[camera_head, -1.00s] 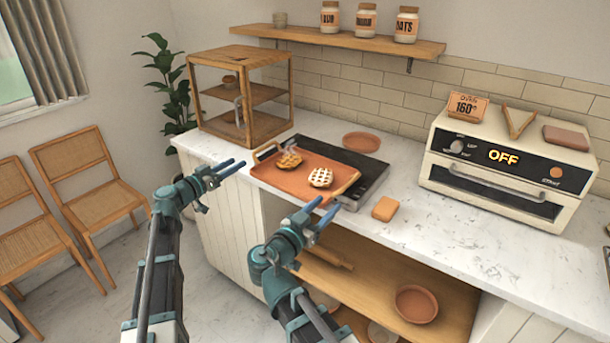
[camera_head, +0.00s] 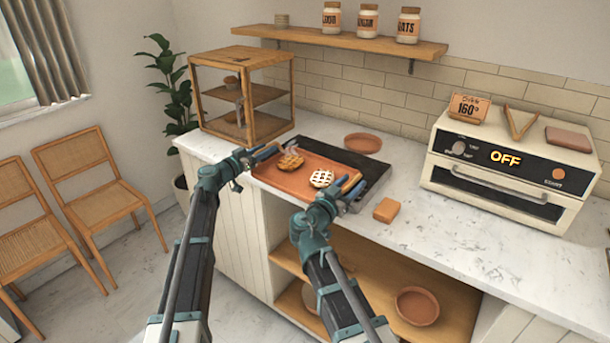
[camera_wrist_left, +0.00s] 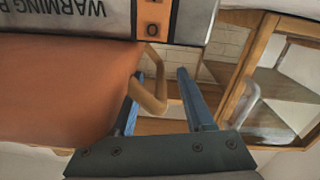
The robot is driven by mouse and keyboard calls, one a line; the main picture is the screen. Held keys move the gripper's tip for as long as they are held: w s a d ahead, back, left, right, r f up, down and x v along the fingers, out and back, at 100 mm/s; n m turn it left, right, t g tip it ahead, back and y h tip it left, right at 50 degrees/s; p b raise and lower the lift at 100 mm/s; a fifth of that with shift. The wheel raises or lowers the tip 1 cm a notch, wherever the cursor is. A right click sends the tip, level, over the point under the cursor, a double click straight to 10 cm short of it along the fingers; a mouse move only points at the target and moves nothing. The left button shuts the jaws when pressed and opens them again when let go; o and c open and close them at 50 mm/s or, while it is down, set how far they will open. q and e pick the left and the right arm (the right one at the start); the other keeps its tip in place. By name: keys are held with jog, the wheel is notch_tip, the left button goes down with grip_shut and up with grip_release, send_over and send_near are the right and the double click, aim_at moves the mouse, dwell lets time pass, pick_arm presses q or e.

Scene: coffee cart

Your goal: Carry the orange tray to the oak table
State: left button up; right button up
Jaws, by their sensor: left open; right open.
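The tray also fills the left of the left wrist view (camera_wrist_left: 60,92). My left gripper (camera_head: 262,153) is open at the tray's left end; in the left wrist view its fingers (camera_wrist_left: 161,76) stand either side of the wooden handle (camera_wrist_left: 148,96). My right gripper (camera_head: 345,188) is open at the tray's right end, by the other handle; its fingers partly hide that handle, and I cannot tell whether they straddle it. I see no oak table.
A wooden display case (camera_head: 262,126) stands close behind the left end. A small orange block (camera_head: 387,210) lies right of the plate, and an oven (camera_head: 500,185) further right. Another dish (camera_head: 362,142) sits behind. Two chairs (camera_head: 88,180) stand left on open floor.

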pick_arm(q)
jog(key=shift+w+d, duration=0.3)
jog(key=shift+w, duration=0.1)
pick_arm(e)
jog(key=shift+w+d, duration=0.3)
jog(key=shift+w, duration=0.1)
pick_arm(q)
jog(key=shift+c, duration=0.2)
pick_arm(e)
jog(key=shift+c, duration=0.3)
pick_arm(q)
jog(key=c, duration=0.7)
pick_arm(e)
jog(key=c, duration=0.7)
pick_arm(q)
grip_shut()
pick_arm(e)
jog(key=shift+s, duration=0.1)
grip_shut()
pick_arm(q)
jog(key=shift+a, duration=0.1)
